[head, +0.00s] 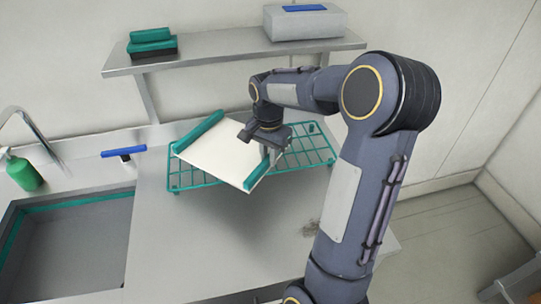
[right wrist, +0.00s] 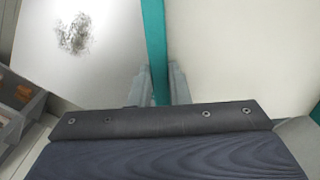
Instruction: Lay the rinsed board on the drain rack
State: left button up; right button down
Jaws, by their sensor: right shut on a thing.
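The board (head: 212,148) is a white panel with teal strips along two opposite edges. It lies over the teal wire drain rack (head: 308,150), turned at an angle to it and appearing tilted. My right gripper (head: 266,152) is shut on the teal edge strip at the board's right side. In the right wrist view the fingers (right wrist: 158,88) pinch that teal strip, with the white board (right wrist: 235,50) to the right. I cannot tell whether the board touches the rack. The board hides the middle of the rack. My left gripper is not in view.
A sink (head: 75,245) is at the left, with a green bottle (head: 24,174) and a blue-handled tool (head: 123,153) behind it. A dark smudge (head: 311,228) marks the otherwise clear counter.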

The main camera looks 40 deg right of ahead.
jog(key=d, duration=0.1)
jog(key=w+d+f, duration=0.1)
jog(key=d, duration=0.1)
jog(key=d+f, duration=0.1)
jog(key=shift+w+d+f, duration=0.15)
jog(key=shift+w+d, duration=0.05)
jog(key=shift+d, duration=0.05)
jog(key=d+f+b, duration=0.1)
jog(key=w+d+f+b, duration=0.1)
jog(key=d+f, duration=0.1)
jog(key=d+f+b, duration=0.1)
jog(key=f, duration=0.1)
jog(key=shift+w+d+f, duration=0.25)
jog(key=shift+w, duration=0.15)
jog(key=f, duration=0.1)
jog(key=f+b, duration=0.2)
jog(key=shift+d+f, duration=0.25)
jog(key=shift+f, duration=0.1)
jog(key=shift+w+r, duration=0.1)
